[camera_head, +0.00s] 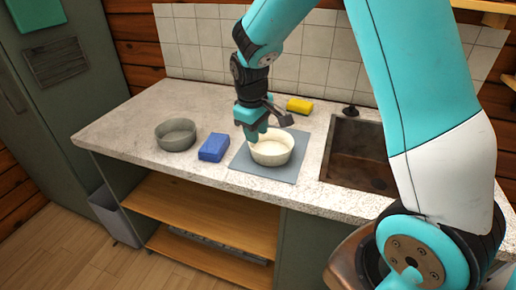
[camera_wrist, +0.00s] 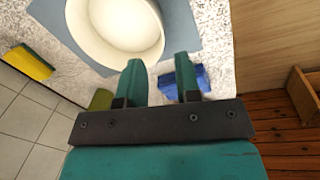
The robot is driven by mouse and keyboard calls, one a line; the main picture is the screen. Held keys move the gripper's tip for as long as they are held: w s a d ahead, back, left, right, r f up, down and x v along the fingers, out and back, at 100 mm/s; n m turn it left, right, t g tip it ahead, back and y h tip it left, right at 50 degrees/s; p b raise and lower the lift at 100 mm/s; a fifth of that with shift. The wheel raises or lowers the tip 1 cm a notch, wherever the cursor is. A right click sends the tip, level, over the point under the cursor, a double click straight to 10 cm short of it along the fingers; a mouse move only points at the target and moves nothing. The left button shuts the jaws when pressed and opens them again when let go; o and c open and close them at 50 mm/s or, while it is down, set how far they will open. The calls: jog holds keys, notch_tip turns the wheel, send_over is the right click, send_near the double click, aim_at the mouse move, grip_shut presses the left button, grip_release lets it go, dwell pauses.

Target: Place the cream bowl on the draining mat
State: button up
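The cream bowl (camera_head: 271,150) sits upright on the blue-grey draining mat (camera_head: 243,164) on the counter. The bowl (camera_wrist: 118,25) and mat (camera_wrist: 186,30) also show at the top of the wrist view. My gripper (camera_head: 253,134) is at the bowl's left rear rim in the head view. In the wrist view my gripper (camera_wrist: 160,66) has its two fingers apart with a clear gap, their tips close to the bowl's rim. I cannot tell whether a finger touches the bowl.
A blue block (camera_head: 213,147) lies left of the mat, and a grey bowl (camera_head: 176,134) stands farther left. A yellow sponge (camera_head: 299,105) lies behind the mat. A dark sink (camera_head: 356,155) is at the right. An olive-green item (camera_wrist: 101,99) shows beside my fingers. The counter's left end is clear.

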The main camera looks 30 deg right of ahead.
jog(key=s+a+r+n+y, duration=0.1)
jog(key=s+a+r+y, duration=0.1)
jog(key=s+a+r, duration=0.7)
jog(key=s+a+r+y, duration=0.1)
jog(key=s+a, duration=0.2)
jog(key=s, duration=0.5)
jog(key=s+a+r+n+y, duration=0.1)
jog(key=s+a, duration=0.3)
jog(key=s, duration=0.4)
jog(key=shift+a+r+n+g+y, duration=0.3)
jog(key=shift+r+y, duration=0.15)
jog(key=shift+y, duration=0.35)
